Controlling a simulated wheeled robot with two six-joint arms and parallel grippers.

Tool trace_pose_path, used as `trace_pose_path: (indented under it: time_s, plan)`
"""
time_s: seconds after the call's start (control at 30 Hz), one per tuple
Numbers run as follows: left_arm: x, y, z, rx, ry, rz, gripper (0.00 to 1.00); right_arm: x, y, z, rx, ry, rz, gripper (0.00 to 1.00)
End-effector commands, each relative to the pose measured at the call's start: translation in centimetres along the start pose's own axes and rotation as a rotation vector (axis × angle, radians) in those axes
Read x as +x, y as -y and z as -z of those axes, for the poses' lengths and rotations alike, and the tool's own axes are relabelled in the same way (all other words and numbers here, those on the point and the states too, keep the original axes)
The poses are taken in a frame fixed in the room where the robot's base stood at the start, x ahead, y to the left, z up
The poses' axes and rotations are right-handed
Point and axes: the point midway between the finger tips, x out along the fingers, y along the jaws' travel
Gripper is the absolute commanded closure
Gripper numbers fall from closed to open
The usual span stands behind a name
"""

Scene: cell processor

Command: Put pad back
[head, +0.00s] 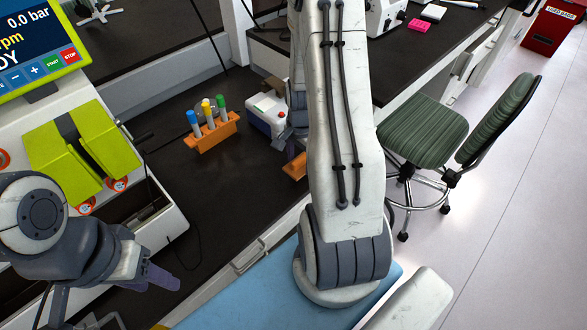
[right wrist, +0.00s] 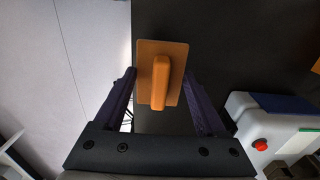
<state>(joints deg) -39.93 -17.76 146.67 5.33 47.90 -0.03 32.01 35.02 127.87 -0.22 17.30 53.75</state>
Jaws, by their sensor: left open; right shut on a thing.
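The pad is an orange flat plate with a raised orange handle. In the right wrist view the pad (right wrist: 173,57) lies between the fingers of my right gripper (right wrist: 160,82), which is shut on it. In the head view part of the orange pad (head: 295,167) shows at the bench's front edge, beside my right arm, which hides the rest and most of the right gripper. I cannot tell if the pad touches the bench.
An orange rack (head: 211,136) with several capped tubes stands on the black bench (head: 195,180). A white device (head: 266,113) stands behind the pad; its red button shows in the right wrist view (right wrist: 260,145). A green-and-white machine (head: 70,150) is at left. A green chair (head: 422,130) is at right.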

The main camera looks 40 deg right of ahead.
Motion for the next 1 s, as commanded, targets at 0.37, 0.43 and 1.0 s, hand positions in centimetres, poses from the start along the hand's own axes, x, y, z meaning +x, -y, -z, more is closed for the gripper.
trace_pose_path:
  time_s: [0.37, 0.43, 1.0]
  plan:
    - [-0.5, 0.0, 0.0, 0.0, 0.0, 0.0, 0.5, 3.5, 1.7, -0.8, 0.001, 0.003, -0.004, 1.0]
    - [-0.5, 0.0, 0.0, 0.0, 0.0, 0.0, 0.5, 4.4, 1.8, -0.8, 0.001, 0.001, -0.002, 1.0]
    - [-0.3, 0.0, 0.0, 0.0, 0.0, 0.0, 0.5, 5.5, 1.8, -0.7, 0.0, 0.0, 0.001, 0.0]
